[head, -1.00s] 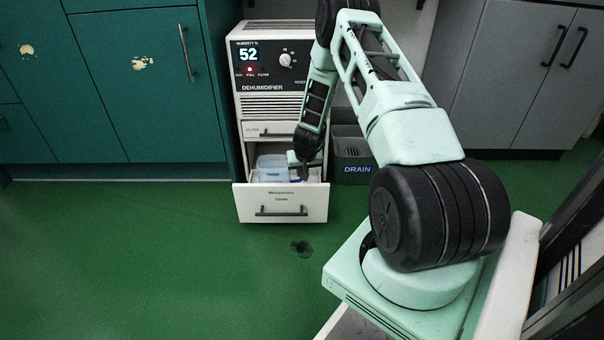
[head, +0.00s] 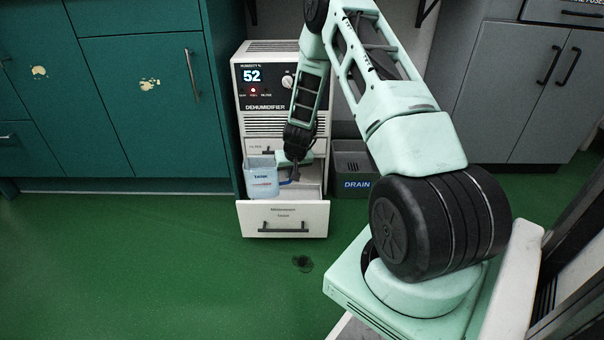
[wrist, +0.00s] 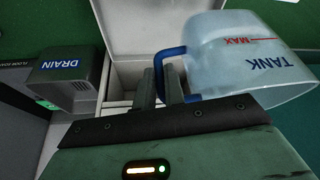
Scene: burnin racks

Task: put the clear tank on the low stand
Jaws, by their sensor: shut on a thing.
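The clear tank (head: 262,180) is a translucent tub with a blue handle, at the open drawer of the dehumidifier. In the wrist view the tank (wrist: 240,72) shows the words TANK and MAX. My gripper (head: 290,178) is at the right side of the tank. In the wrist view my gripper (wrist: 168,88) is shut on the blue handle (wrist: 166,62). The tank is raised above the drawer floor, and the drawer's left part is behind it. I cannot make out a low stand in these views.
The dehumidifier (head: 268,100) stands between teal cabinets (head: 130,100) and a dark drain bin (head: 353,165). Its open drawer (head: 283,222) juts out in front. Grey cabinets (head: 510,95) stand at the right.

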